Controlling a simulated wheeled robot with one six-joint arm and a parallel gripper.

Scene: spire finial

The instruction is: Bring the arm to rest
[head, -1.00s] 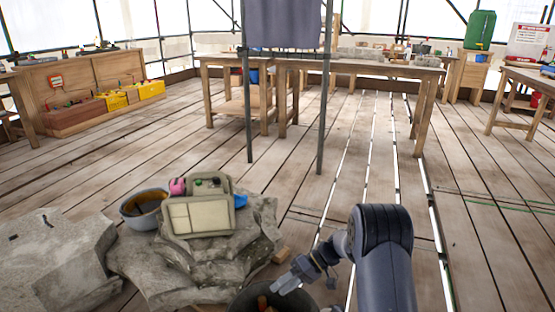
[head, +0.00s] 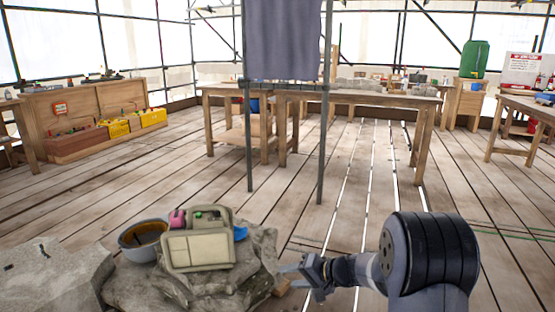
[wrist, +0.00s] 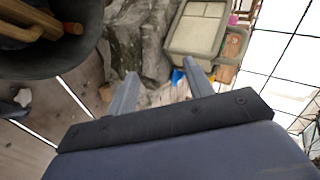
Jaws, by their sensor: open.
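My gripper (head: 290,278) is at the lower middle of the head view, just right of the carved stone, at the end of my bent arm. In the wrist view its two fingers (wrist: 160,86) are spread apart with nothing between them. The fingers point toward the grey stone (wrist: 145,40) and a khaki case (wrist: 200,28). I cannot tell how far the fingertips are from the stone.
The stone (head: 190,290) bears an open khaki case (head: 200,250) and a grey bowl (head: 142,238). A dark bucket (wrist: 60,60) with wooden handles is near my gripper in the wrist view. Workbenches (head: 360,95) stand farther back. Plank floor (head: 380,200) between is clear.

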